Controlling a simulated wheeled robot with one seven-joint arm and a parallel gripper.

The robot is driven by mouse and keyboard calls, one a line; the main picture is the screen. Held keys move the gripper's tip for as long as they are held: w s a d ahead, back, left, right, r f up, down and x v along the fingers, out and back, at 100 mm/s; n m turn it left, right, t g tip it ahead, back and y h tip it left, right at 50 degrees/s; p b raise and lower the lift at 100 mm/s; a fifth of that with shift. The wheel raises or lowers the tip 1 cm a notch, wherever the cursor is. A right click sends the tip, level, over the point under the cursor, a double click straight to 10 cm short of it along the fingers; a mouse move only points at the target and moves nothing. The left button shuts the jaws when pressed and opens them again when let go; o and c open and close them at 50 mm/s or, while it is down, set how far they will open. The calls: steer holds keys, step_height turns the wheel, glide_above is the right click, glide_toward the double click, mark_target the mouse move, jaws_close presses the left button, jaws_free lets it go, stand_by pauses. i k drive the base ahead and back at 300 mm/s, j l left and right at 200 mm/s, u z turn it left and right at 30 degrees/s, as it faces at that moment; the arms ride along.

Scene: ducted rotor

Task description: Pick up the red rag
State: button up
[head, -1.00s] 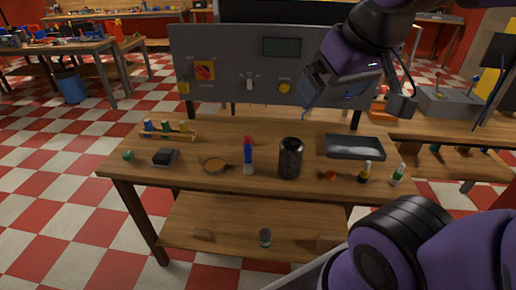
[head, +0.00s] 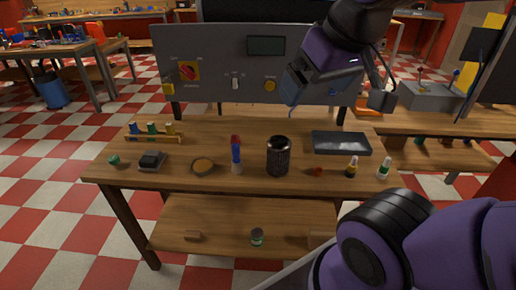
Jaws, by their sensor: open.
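No piece of cloth that I can clearly tell as a red rag shows in the head view. A small red-orange thing (head: 318,171) lies on the wooden workbench (head: 215,182), right of a dark jar (head: 278,157); it is too small to tell what it is. My gripper (head: 337,98) is high at the upper right, in front of the grey control panel in the picture. Its two fingers are spread wide with nothing seen between them. It is well above the bench top and apart from everything on it.
The grey panel (head: 220,60) stands at the back. A lower shelf (head: 225,222) holds small items.

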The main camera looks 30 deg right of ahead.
mark_target(234, 138)
steer(key=i+j+z, duration=0.75)
steer(key=j, duration=0.2)
steer(key=i, duration=0.05)
